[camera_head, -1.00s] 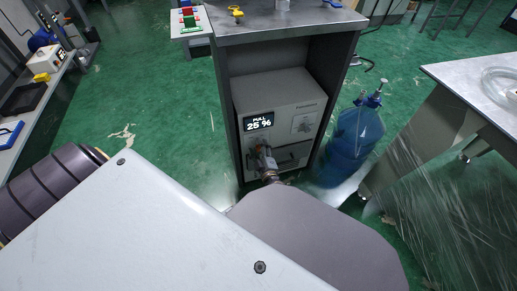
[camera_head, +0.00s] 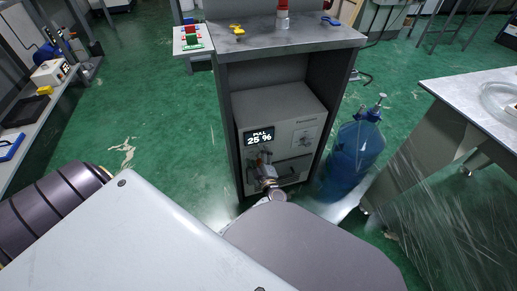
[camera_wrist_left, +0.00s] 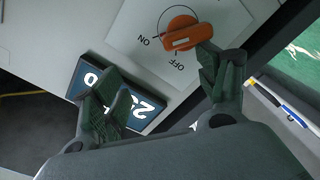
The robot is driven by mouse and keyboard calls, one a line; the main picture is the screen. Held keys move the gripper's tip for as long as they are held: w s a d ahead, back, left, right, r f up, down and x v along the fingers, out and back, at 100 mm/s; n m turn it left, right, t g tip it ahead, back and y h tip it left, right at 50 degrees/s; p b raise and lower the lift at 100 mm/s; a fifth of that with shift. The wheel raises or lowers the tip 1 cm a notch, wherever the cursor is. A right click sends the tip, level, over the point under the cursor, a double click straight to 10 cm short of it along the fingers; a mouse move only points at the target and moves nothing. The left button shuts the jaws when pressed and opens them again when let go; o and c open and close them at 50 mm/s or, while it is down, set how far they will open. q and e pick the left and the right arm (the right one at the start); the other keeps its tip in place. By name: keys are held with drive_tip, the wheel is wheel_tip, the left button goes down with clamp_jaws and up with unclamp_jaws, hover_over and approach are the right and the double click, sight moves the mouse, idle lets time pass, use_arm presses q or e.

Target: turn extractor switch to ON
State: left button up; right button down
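The extractor is a grey box (camera_head: 290,105) inside an open cabinet, with a display (camera_head: 259,138) reading "PULL 25 %". In the left wrist view, its orange rotary switch (camera_wrist_left: 180,34) sits on a white plate marked ON and OFF. The switch's handle lies slantwise; I cannot tell for sure which mark it points to. My left gripper (camera_head: 264,162) is in front of the box, below the display, and hides the switch in the head view. In the left wrist view its fingers (camera_wrist_left: 160,62) are spread and empty, the right one close beside the handle; contact is unclear. My right gripper is not in view.
The cabinet's side walls (camera_head: 227,130) stand close around the box. A blue gas cylinder (camera_head: 350,155) stands just right of it. A metal table (camera_head: 470,85) is at the right and a bench (camera_head: 40,105) at the left. Green floor is clear left of the cabinet.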

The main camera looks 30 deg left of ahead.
sight(256, 142)
use_arm(q)
drive_tip(key=r, duration=0.3)
drive_tip(key=shift+w+d+r, duration=0.15)
drive_tip(key=shift+w+d, duration=0.1)
drive_tip(key=shift+d, duration=0.15)
drive_tip(key=shift+a+r, duration=0.15)
drive_tip(key=shift+r, duration=0.9)
drive_tip(key=shift+s, duration=0.1)
